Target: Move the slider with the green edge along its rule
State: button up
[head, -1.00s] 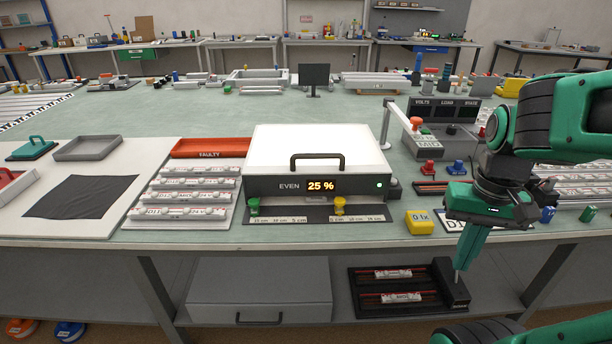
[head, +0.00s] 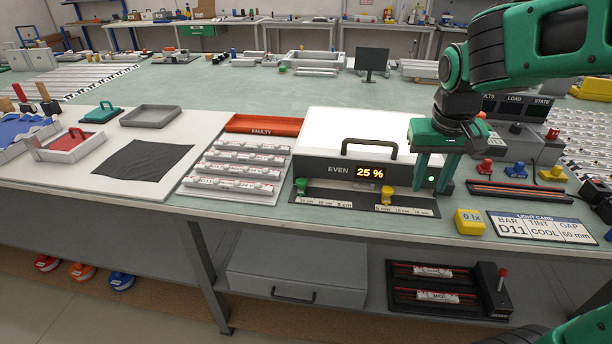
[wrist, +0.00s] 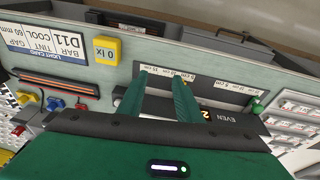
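The green-edged slider (head: 301,187) stands at the left part of the dark rule strip (head: 345,201) in front of the white light box (head: 322,127). It also shows in the wrist view (wrist: 257,104), to the right of the fingers. The display (head: 370,173) reads EVEN 25 %.
A black handle (head: 369,147) rises from the box top. A yellow lux block (head: 469,222) and a light card (head: 541,228) reading D11, COOL, 60 mm lie at the right. A rack of bars (head: 233,172) and an orange FAULTY tray (head: 265,123) are left of the box.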

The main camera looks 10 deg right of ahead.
jog(key=w+a+n+t, duration=0.1)
jog(key=w+a+n, duration=0.1)
jog(key=w+a, duration=0.8)
jog(key=n+t+y, duration=0.1)
jog(key=n+y, duration=0.1)
send_near(301, 181)
jog(key=x, duration=0.8)
jog(key=shift+d, duration=0.1)
grip_shut()
